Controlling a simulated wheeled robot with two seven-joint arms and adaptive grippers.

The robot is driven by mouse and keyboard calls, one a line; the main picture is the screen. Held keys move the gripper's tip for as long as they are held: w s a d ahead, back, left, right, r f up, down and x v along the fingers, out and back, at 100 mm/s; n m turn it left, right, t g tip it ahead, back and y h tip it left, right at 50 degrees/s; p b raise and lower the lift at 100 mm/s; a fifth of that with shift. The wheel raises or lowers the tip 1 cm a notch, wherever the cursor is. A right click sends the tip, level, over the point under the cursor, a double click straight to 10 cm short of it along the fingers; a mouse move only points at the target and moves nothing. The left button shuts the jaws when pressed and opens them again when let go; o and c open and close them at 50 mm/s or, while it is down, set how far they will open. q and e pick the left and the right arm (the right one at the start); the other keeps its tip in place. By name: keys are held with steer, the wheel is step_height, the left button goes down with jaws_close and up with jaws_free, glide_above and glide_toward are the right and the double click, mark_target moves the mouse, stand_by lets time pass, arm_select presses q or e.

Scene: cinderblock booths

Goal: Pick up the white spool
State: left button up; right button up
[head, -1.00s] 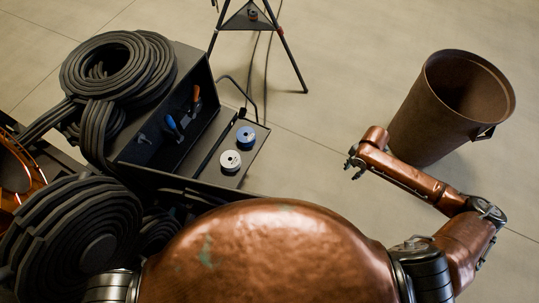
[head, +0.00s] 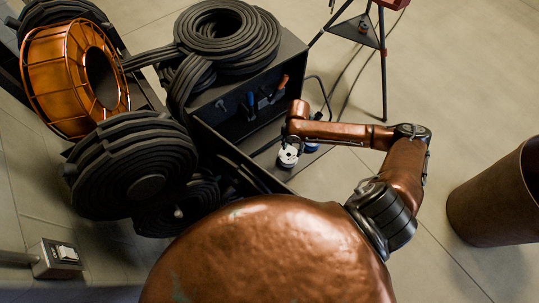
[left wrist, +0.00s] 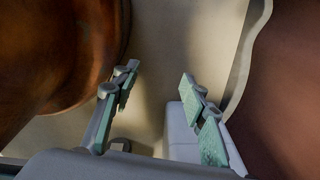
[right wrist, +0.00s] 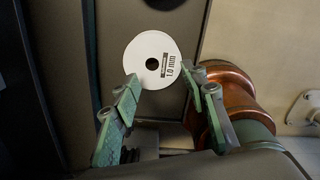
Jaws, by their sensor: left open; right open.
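The white spool (head: 288,158) sits on the tray ledge (head: 268,160) of the dark cart, partly covered by my right gripper in the head view. In the right wrist view the white spool (right wrist: 150,48) shows its round face, with a dark centre hole and a "1.0 mm" label, just beyond the fingertips. My right gripper (right wrist: 160,80) is open and empty, with the spool ahead of the gap between its fingers; contact cannot be told. My left gripper (left wrist: 158,82) is open and empty, and hidden in the head view.
Black hose coils (head: 222,32) lie on the cart. An orange reel (head: 75,80) stands at left. A tool bin (head: 245,105) with handles adjoins the tray. A brown bin (head: 495,195) stands at right. A tripod (head: 365,35) stands behind, with open floor between.

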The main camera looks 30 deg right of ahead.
mark_target(288, 155)
arm_select(q)
steer(key=o, duration=0.5)
steer(key=shift+w+f, duration=0.15)
steer(key=shift+w, duration=0.3)
arm_select(e)
steer(key=o, duration=0.5)
steer(key=f, duration=0.2)
steer(key=shift+w+a+f, duration=0.25)
steer(key=shift+a+f, duration=0.05)
arm_select(q)
steer(key=shift+o, duration=0.6)
steer(key=shift+w, duration=0.25)
arm_select(e)
steer(key=shift+o, duration=0.4)
steer(key=shift+f, duration=0.35)
arm_select(q)
steer(key=o, duration=0.3)
steer(key=shift+s+f+b, duration=0.2)
steer(key=shift+f+b, duration=0.15)
steer(key=shift+b, duration=0.2)
arm_select(e)
steer(key=f, duration=0.3)
steer(key=shift+w+f, duration=0.3)
steer(key=shift+f, duration=0.35)
arm_select(q)
steer(key=shift+s+f, duration=0.1)
steer(key=shift+s, duration=0.45)
arm_select(e)
steer(key=shift+f, duration=0.1)
steer(key=shift+c, duration=0.7)
